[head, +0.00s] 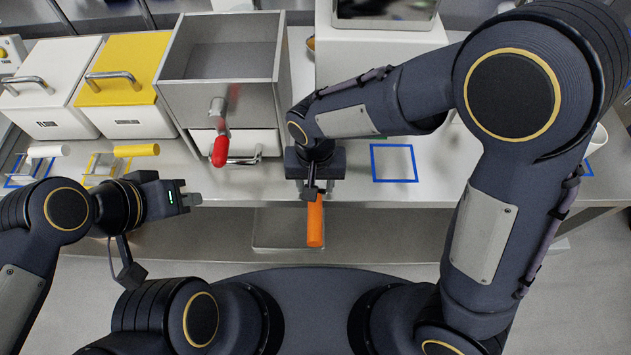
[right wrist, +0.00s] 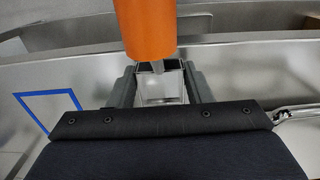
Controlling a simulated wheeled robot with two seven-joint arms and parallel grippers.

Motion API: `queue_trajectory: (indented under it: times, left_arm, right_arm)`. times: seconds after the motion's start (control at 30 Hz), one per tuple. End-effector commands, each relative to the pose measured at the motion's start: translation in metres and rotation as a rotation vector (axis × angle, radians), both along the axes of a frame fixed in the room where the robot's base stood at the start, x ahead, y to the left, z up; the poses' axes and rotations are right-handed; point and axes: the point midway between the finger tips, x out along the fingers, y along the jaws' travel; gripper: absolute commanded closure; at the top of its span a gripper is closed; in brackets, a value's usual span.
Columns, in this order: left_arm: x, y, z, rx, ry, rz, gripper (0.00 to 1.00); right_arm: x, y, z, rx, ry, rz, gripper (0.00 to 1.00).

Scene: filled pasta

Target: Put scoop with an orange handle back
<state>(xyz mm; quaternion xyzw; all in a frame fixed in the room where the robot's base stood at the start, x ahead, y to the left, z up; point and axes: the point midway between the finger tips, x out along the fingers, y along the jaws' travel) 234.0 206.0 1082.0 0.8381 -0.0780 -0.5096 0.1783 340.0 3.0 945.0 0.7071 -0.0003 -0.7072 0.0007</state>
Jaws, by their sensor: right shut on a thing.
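The orange scoop handle (head: 315,222) hangs at the front edge of the counter in the head view. My right gripper (head: 311,190) is shut on the scoop, and the handle points down toward me. In the right wrist view the orange handle (right wrist: 144,28) fills the top middle, with the metal part of the scoop between the two fingers of my right gripper (right wrist: 160,85). The rest of the scoop is hidden by my gripper in the head view. My left gripper (head: 192,199) is over the counter's front edge at left, apart from everything; its jaw gap is not clear.
A blue square outline (head: 394,178) on the counter is empty. A red-handled scoop (head: 221,150) is by the open grey bin (head: 222,95). Yellow (head: 128,85) and white (head: 50,90) lidded bins stand left, with yellow-handled (head: 136,151) and white-handled (head: 50,151) scoops in front.

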Motion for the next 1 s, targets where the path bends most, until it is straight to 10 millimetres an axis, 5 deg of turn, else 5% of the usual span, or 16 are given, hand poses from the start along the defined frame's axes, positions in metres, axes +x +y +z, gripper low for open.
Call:
queue_trajectory:
  times: [0.47,0.5,0.63,1.0]
  left_arm:
    - [0.0,0.0,-0.0041,0.0,0.0,0.0,1.0]
    - [0.0,0.0,-0.0027,0.0,0.0,0.0,1.0]
    - [0.0,0.0,-0.0023,0.0,0.0,0.0,1.0]
    - [0.0001,0.0001,0.0021,0.0,0.0,0.0,1.0]
  right_arm:
    - [-0.0001,-0.0004,-0.0149,0.001,-0.001,-0.001,0.78]
    - [-0.0002,-0.0005,-0.0135,0.001,-0.001,-0.001,0.51]
    - [-0.0002,-0.0005,-0.0132,0.001,-0.001,-0.001,0.34]
    - [0.0,-0.0003,-0.0071,0.001,-0.002,0.0,0.33]
